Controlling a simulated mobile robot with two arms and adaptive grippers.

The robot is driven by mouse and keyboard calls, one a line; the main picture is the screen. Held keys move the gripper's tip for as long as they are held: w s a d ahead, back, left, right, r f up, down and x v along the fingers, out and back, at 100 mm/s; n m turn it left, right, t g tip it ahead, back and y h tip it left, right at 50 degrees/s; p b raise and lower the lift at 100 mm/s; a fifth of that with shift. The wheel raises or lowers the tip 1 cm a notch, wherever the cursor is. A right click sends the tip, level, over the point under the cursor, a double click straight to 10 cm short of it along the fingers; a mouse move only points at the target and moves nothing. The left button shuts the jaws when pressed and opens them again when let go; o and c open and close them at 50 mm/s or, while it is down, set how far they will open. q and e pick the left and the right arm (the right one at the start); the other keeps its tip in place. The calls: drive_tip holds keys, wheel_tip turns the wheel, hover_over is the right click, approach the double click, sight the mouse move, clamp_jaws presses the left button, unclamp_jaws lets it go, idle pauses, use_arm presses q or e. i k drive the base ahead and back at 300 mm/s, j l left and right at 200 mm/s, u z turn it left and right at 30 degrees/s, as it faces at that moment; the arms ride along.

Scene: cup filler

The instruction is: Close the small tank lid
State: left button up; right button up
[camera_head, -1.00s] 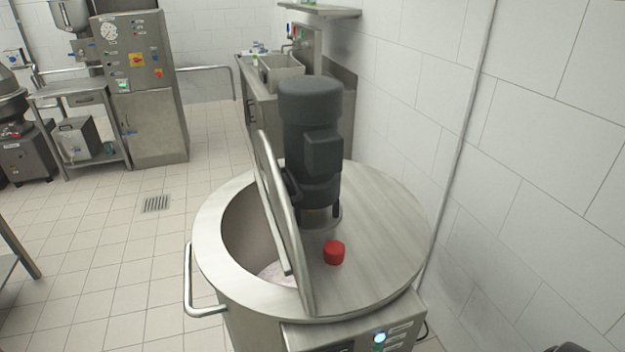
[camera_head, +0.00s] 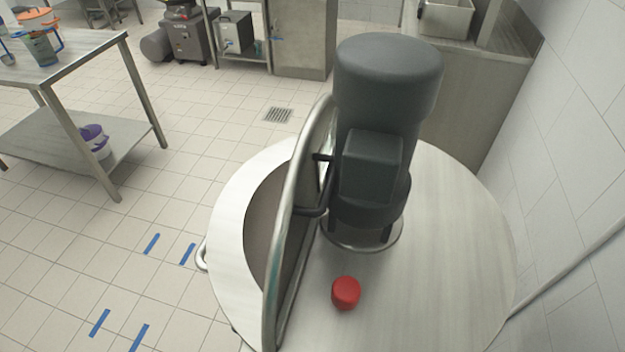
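The small tank lid (camera_head: 301,205) stands raised, nearly upright, on the round steel tank (camera_head: 455,235). It is hinged along the middle of the tank top, and a dark handle (camera_head: 314,210) shows on its right face. To its left the tank opening (camera_head: 262,228) is uncovered, and the inside looks dark grey-brown. A dark grey motor (camera_head: 385,130) stands on the fixed top just right of the lid. A red knob (camera_head: 346,292) sits on the fixed top in front of the motor. Neither of my grippers is in view.
A steel table (camera_head: 85,62) with items on it stands at the left. A sink counter (camera_head: 455,85) is behind the tank, and the white wall (camera_head: 585,130) is close at the right. The tiled floor left of the tank is clear, with blue tape marks (camera_head: 152,243).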

sight(306, 194)
drive_tip(key=k+j, duration=0.2)
drive_tip(key=k, duration=0.25)
drive_tip(key=k+j, duration=0.15)
drive_tip(key=k, duration=0.25)
drive_tip(key=k+j, duration=0.2)
drive_tip(key=k, duration=0.25)
